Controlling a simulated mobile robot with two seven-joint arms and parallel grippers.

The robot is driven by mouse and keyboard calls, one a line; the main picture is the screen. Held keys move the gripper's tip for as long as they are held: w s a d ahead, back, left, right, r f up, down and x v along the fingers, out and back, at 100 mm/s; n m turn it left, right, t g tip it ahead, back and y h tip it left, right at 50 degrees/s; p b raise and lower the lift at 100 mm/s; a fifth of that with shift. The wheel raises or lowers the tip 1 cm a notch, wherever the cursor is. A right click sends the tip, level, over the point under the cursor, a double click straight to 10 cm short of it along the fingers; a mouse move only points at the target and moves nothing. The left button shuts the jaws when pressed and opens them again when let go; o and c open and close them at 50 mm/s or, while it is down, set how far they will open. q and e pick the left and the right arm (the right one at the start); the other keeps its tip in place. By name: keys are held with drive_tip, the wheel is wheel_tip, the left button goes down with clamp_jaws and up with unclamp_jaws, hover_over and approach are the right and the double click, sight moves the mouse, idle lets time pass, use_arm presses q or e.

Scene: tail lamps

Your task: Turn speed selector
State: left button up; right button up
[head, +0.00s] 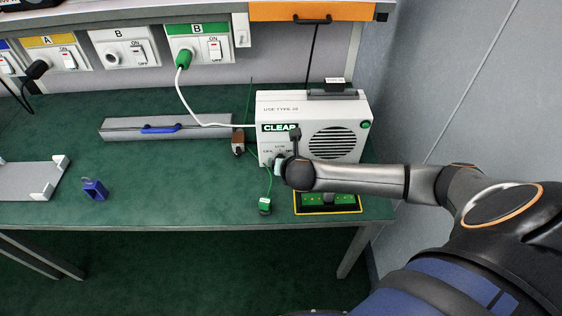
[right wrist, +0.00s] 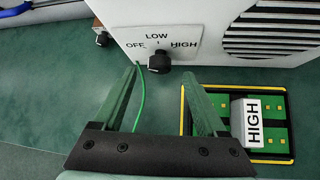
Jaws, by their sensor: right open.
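The speed selector is a black knob (right wrist: 159,62) low on the front of a white box-shaped unit (head: 345,110). Its label plate reads OFF, LOW and HIGH; I cannot tell where the knob points. My right gripper (right wrist: 163,76) is open and empty. In the right wrist view its two fingertips lie either side of the knob and a little below it, with a gap to the knob. In the head view my right gripper (head: 279,168) is at the unit's lower left front, and my wrist hides the knob. My left gripper is not in view.
A green cable (right wrist: 141,98) runs near the left finger. A grey panel with a blue handle (head: 160,128) lies left of the unit.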

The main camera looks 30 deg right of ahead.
drive_tip(key=shift+b+x, duration=0.3)
drive_tip(key=shift+x, duration=2)
clamp_jaws()
